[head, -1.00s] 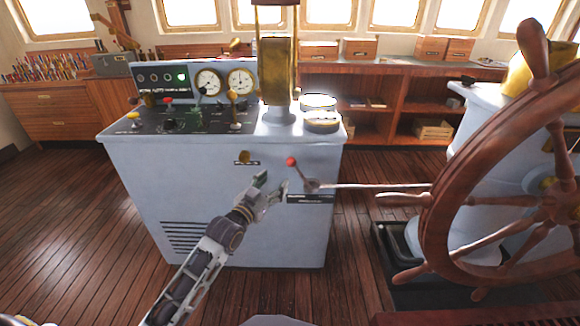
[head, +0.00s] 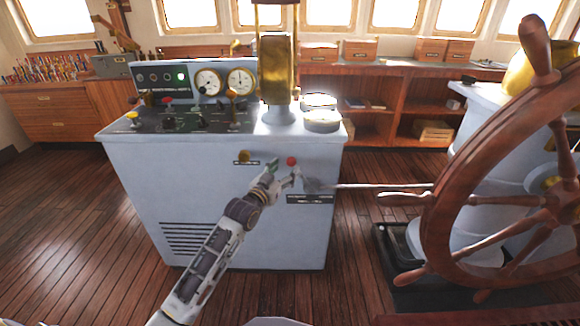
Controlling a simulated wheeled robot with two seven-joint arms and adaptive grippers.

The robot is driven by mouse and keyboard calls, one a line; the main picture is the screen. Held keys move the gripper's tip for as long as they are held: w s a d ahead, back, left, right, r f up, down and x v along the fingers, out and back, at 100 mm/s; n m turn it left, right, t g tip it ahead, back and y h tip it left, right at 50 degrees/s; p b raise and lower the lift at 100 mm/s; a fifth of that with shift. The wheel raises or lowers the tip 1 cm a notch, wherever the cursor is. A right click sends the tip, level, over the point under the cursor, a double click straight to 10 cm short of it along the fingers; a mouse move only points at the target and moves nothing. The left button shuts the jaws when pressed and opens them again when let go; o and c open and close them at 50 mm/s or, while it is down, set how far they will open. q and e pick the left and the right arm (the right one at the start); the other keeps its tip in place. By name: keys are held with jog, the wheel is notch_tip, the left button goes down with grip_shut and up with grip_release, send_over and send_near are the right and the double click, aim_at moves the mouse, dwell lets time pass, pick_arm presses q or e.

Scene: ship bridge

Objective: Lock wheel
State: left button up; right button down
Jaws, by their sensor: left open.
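The wooden ship's wheel (head: 430,225) stands at the right, partly cut off by the frame edge. A lever with a red knob (head: 291,161) sits on the front of the grey console (head: 200,215), above a black label plate (head: 310,198). A thin pale rod (head: 370,186) runs from the lever's base toward the wheel's pedestal. My left gripper (head: 285,178) is open at the lever, just below the red knob, and its fingers hide part of the lever's shaft. I cannot tell whether they touch it. My right gripper does not show.
The console top carries gauges (head: 208,82), small levers and a brass telegraph column (head: 277,70). Wooden shelves (head: 375,95) line the back. The plank floor (head: 85,210) at left is clear.

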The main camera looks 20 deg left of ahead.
aim_at(290, 165)
pick_arm(q)
jog(key=shift+x, duration=1.05)
jog(key=shift+b+x, duration=0.4)
jog(key=shift+x, duration=0.6)
jog(key=shift+w, duration=0.2)
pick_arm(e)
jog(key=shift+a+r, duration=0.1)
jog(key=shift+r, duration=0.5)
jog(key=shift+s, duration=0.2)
pick_arm(q)
jog(key=c, duration=1.3)
grip_shut()
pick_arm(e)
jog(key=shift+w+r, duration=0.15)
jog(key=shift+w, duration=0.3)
